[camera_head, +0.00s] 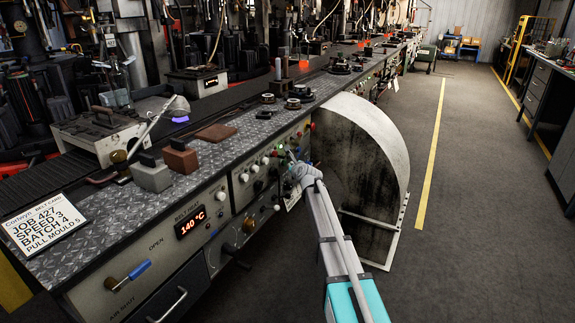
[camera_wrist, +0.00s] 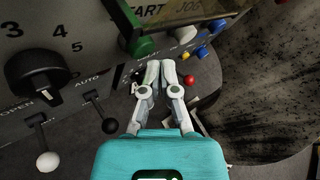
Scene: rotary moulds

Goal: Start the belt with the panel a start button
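In the wrist view a green button (camera_wrist: 142,46) sits beneath a START label on a grey panel (camera_wrist: 90,22). A white button (camera_wrist: 185,33) is beside it, under a JOG label. My gripper (camera_wrist: 160,66) has its two fingers together and empty, with the tips just below the green button in the picture. I cannot tell whether they touch the panel. In the head view my gripper (camera_head: 292,166) is at the front of the bench, by the control panels, left of the curved guard. The letter of this panel is not readable.
A black dial (camera_wrist: 38,75), ball-ended levers (camera_wrist: 47,160) and a red knob (camera_wrist: 190,80) are near my gripper. A large curved metal guard (camera_head: 365,135) stands close on the right. A job card (camera_head: 42,222) lies on the bench. The floor aisle is clear.

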